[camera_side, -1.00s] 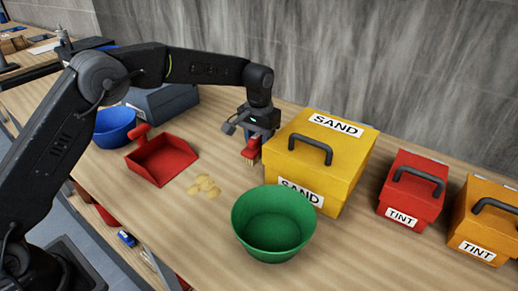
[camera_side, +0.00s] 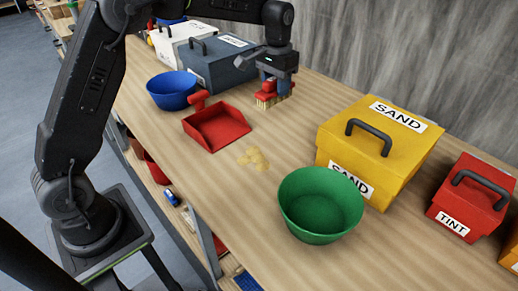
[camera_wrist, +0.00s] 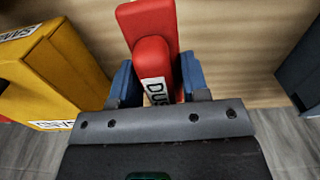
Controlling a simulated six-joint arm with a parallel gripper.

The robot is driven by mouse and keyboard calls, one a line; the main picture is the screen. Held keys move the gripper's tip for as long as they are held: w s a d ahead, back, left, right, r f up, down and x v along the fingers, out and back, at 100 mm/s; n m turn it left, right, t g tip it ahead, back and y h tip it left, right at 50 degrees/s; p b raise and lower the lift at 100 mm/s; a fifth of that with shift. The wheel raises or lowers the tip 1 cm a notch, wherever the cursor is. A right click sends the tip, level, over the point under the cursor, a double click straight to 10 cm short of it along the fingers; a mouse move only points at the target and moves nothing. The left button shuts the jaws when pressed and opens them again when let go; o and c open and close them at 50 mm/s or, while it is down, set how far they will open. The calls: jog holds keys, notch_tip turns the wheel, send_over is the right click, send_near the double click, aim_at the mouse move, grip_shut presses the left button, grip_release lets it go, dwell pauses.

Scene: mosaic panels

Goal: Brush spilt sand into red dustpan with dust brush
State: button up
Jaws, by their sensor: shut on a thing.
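My gripper (camera_side: 277,78) is shut on the red handle of the dust brush (camera_side: 267,97), whose pale bristles point down. Whether the bristles touch the bench cannot be told. In the wrist view the red brush (camera_wrist: 148,22) sits between the blue fingers, with part of a white label showing. The spilt sand (camera_side: 254,158) is a small tan patch on the bench, in front of the brush and apart from it. The red dustpan (camera_side: 218,128) lies just left of the sand, with its handle toward the back left.
A green bowl (camera_side: 320,205) stands right of the sand, and a yellow SAND box (camera_side: 345,140) behind it. A red TINT box (camera_side: 470,200) is farther right. Bare bench (camera_side: 285,135) lies around the sand.

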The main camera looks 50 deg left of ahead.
jog(key=shift+d, duration=0.1)
jog(key=shift+s+d+f, duration=1.65)
jog(key=shift+s+d, duration=0.2)
jog(key=shift+d, duration=0.25)
jog(key=shift+s+d+f, duration=1.6)
jog(key=shift+s+d, duration=0.25)
jog(key=shift+d, duration=0.3)
jog(key=shift+s+d+f, duration=1.65)
jog(key=shift+s+d, duration=0.2)
jog(key=shift+d, duration=0.25)
